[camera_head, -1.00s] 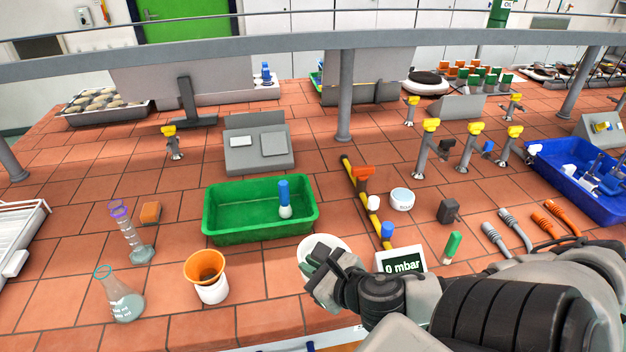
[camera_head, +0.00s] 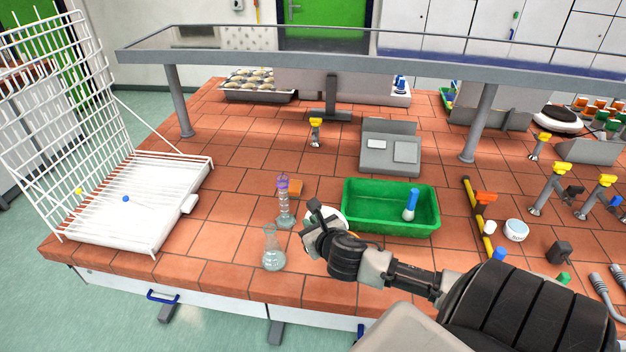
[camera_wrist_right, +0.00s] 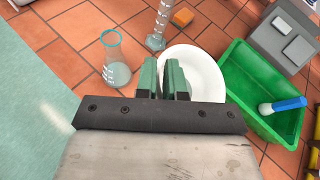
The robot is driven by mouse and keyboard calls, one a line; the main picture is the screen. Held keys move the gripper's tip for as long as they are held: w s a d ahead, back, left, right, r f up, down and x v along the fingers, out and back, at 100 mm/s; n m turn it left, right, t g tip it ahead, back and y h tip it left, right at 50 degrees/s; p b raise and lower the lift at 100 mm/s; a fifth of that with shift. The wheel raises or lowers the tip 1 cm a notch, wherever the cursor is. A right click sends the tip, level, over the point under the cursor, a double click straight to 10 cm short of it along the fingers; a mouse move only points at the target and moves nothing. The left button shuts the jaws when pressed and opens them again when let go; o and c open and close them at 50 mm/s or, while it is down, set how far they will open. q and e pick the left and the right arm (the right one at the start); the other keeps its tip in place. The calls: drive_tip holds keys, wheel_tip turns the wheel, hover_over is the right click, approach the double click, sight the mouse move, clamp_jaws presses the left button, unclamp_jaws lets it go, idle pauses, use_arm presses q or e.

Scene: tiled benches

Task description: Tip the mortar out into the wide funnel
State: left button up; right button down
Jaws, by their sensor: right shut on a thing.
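The mortar is a white round bowl (camera_head: 328,212), partly hidden behind my right gripper (camera_head: 314,226) in the head view. In the wrist view the bowl (camera_wrist_right: 205,62) shows as a wide white round at the green fingers of the right gripper (camera_wrist_right: 164,70), which is shut on its near-left rim. I cannot tell how far it is tilted or what is in it. The wide orange funnel is not visible now; the gripper, arm and bowl cover the area between the flask and the green tub. My left gripper is not in view.
An orange block (camera_head: 294,187) lies behind. The green tub (camera_head: 362,222) with a blue-capped item is to the right. A white rack (camera_head: 150,190) stands far left.

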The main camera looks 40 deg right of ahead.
drive_tip(key=shift+s+d+r, duration=0.1)
drive_tip(key=shift+s+d, duration=0.05)
drive_tip(key=shift+d, duration=0.05)
drive_tip(key=shift+s+d+r+m+t+b, duration=0.1)
drive_tip(key=shift+s+r+m+t+b, duration=0.15)
drive_tip(key=shift+m+t+b, duration=0.2)
drive_tip(key=shift+s+d+r+m+t+b, duration=0.25)
drive_tip(key=shift+r+m+t+b, duration=0.15)
drive_tip(key=shift+r+m+b, duration=0.15)
drive_tip(key=shift+s+d+r+m+t+b, duration=0.2)
drive_tip(key=shift+r+m+t+b, duration=0.2)
drive_tip(key=shift+m+b, duration=0.15)
drive_tip(key=shift+d+r+y, duration=0.1)
drive_tip(key=shift+r+y, duration=0.2)
drive_tip(key=shift+r, duration=0.1)
